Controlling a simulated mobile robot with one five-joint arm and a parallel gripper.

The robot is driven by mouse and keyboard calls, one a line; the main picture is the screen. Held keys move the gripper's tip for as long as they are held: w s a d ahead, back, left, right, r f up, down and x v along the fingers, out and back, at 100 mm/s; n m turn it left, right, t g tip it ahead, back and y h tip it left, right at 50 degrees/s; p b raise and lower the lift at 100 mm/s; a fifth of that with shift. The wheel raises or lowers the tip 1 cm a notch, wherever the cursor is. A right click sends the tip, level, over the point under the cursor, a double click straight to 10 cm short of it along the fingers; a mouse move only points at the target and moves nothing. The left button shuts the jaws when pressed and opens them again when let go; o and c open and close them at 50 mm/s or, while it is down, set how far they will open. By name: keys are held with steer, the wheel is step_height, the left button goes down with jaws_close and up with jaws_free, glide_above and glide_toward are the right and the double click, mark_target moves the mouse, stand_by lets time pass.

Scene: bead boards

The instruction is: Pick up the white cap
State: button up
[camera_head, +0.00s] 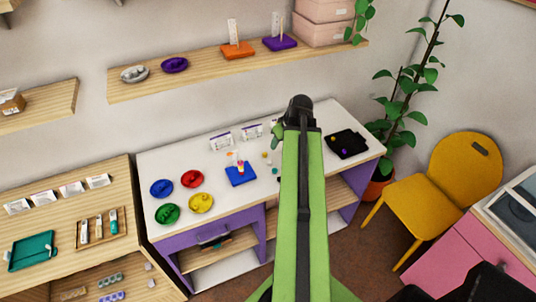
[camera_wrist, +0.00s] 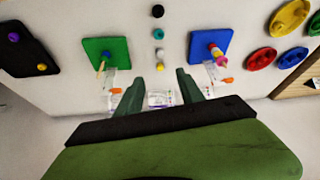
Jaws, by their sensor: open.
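The white cap (camera_wrist: 160,53) is a small pale round piece on the white table, in a short row of small pieces in the wrist view. It looks like the pale piece (camera_head: 269,162) just left of my arm in the head view. My gripper (camera_wrist: 159,90) is open, with its two dark green fingers apart and nothing visible held between them. The cap shows beyond the fingertips, roughly in line with the gap. In the head view my arm hides most of the gripper.
A yellow piece (camera_wrist: 160,67), a grey-teal piece (camera_wrist: 158,34) and a black piece (camera_wrist: 158,11) share the row. A green board (camera_wrist: 96,48) and a blue board (camera_wrist: 203,58) with pegs flank it. Colored bowls (camera_head: 168,214) and a black mat (camera_head: 338,138) stand farther off.

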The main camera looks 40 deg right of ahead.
steer(key=b, duration=1.1)
glide_above(269, 161)
steer(key=s, duration=0.3)
step_height(269, 161, down, 11)
steer(key=shift+f, duration=0.2)
steer(key=shift+w+d+f+b, duration=0.1)
steer(key=shift+f+b, duration=0.1)
steer(key=shift+b, duration=0.1)
steer(key=shift+r, duration=0.15)
steer(key=b+x, duration=0.4)
steer(key=x, duration=0.1)
steer(key=shift+w+f+b, duration=0.1)
steer(key=shift+f+b, duration=0.1)
steer(key=shift+b, duration=0.2)
steer(key=shift+a+r, duration=0.2)
jaws_close()
